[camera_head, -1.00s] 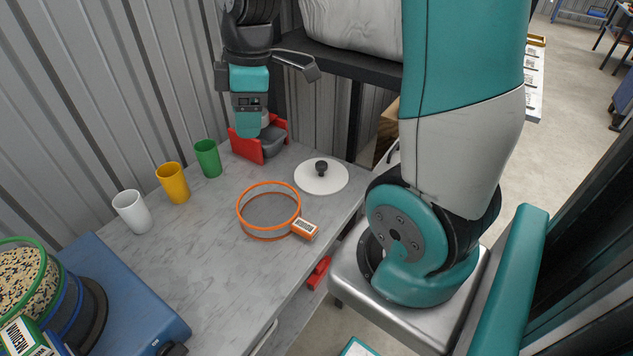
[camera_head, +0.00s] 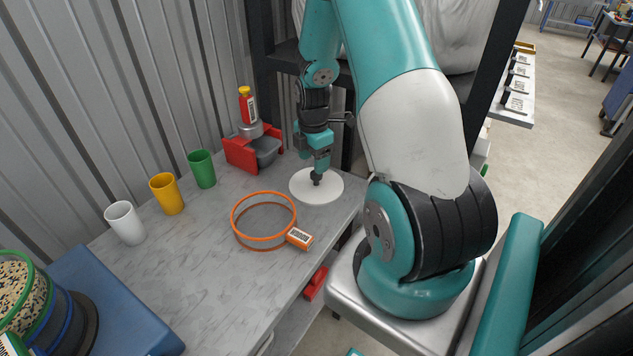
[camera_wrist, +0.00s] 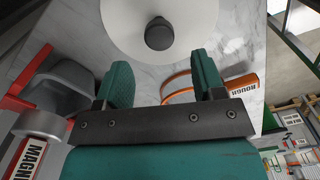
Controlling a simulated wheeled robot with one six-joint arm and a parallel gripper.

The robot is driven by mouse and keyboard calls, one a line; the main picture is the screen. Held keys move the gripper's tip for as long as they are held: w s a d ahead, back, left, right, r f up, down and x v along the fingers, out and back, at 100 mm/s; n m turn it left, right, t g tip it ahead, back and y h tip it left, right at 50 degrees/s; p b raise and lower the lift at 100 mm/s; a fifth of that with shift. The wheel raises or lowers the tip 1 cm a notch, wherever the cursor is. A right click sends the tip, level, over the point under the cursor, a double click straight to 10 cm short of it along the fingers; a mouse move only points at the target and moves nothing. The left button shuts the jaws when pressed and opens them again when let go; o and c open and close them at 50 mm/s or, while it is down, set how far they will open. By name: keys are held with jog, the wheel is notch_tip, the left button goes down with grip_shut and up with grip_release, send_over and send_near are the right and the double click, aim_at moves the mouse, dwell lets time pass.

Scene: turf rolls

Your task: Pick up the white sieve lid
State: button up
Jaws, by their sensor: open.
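The white sieve lid (camera_head: 329,189) is a flat white disc with a dark knob, lying on the grey worktop. My gripper (camera_head: 316,173) is above it, pointing down close to the knob. In the wrist view the lid (camera_wrist: 122,32) is at the top, with its dark knob (camera_wrist: 159,34) ahead of and between my gripper's two teal fingers (camera_wrist: 163,75). The fingers are apart with nothing between them. In the head view my gripper partly hides the knob, and I cannot tell whether they touch.
An orange-rimmed sieve (camera_head: 240,236) lies just left of the lid. A red holder (camera_head: 238,154) with a grey bowl stands behind left. Green (camera_head: 202,170), yellow (camera_head: 167,194) and white (camera_head: 126,223) cups line the wall side. A blue device (camera_head: 115,295) is at front left.

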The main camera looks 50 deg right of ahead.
aim_at(316, 177)
jog(key=shift+s+d+f+p, duration=0.15)
jog(key=shift+f+p, duration=0.35)
jog(key=shift+f, duration=1.15)
jog(key=shift+d+f+p, duration=0.2)
jog(key=shift+f+p, duration=0.25)
jog(key=shift+f, duration=1.15)
jog(key=c, duration=1)
jog(key=shift+r, duration=0.1)
jog(key=shift+c, duration=0.2)
